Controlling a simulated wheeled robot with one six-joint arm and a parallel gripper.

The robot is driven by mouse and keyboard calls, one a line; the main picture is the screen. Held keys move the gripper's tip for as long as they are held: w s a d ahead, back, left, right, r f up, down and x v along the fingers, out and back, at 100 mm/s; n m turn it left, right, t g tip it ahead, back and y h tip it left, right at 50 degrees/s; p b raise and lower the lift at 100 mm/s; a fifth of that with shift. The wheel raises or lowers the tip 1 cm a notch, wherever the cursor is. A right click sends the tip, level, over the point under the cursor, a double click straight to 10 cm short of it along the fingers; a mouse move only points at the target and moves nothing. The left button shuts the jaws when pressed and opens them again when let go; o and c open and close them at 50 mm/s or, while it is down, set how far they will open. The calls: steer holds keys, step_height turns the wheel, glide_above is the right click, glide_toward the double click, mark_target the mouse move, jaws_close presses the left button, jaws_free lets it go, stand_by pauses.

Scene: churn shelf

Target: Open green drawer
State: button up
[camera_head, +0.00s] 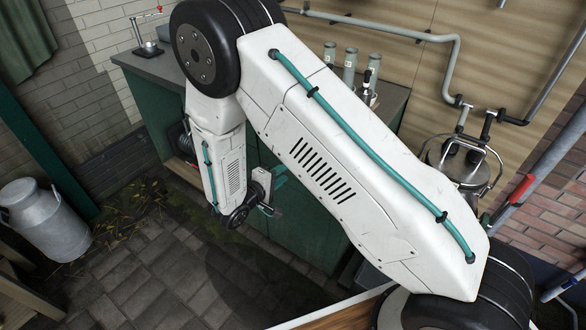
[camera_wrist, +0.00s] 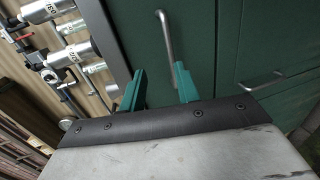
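The green cabinet (camera_head: 305,235) stands under a dark worktop, partly hidden behind my arm. In the wrist view its green fronts (camera_wrist: 220,35) fill the middle and right, and the picture is turned sideways. A second bar handle (camera_wrist: 264,82) is further right. The fronts look shut. My gripper (camera_wrist: 159,80) has its two teal fingers apart with nothing between them. I cannot tell whether a fingertip touches the front.
Several grey cylinders (camera_head: 350,66) stand on the worktop (camera_head: 394,98). A milk churn (camera_head: 45,220) is on the left of the paved floor (camera_head: 150,275). A metal vessel (camera_head: 455,160) with a frame is at the right. The floor before the cabinet is largely clear.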

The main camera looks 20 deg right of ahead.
steer(key=w+d+f, duration=0.3)
steer(key=w+d, duration=0.1)
steer(key=d, duration=0.1)
steer(key=shift+w+d+f+t, duration=0.15)
steer(key=shift+w+t, duration=0.15)
steer(key=shift+t, duration=0.1)
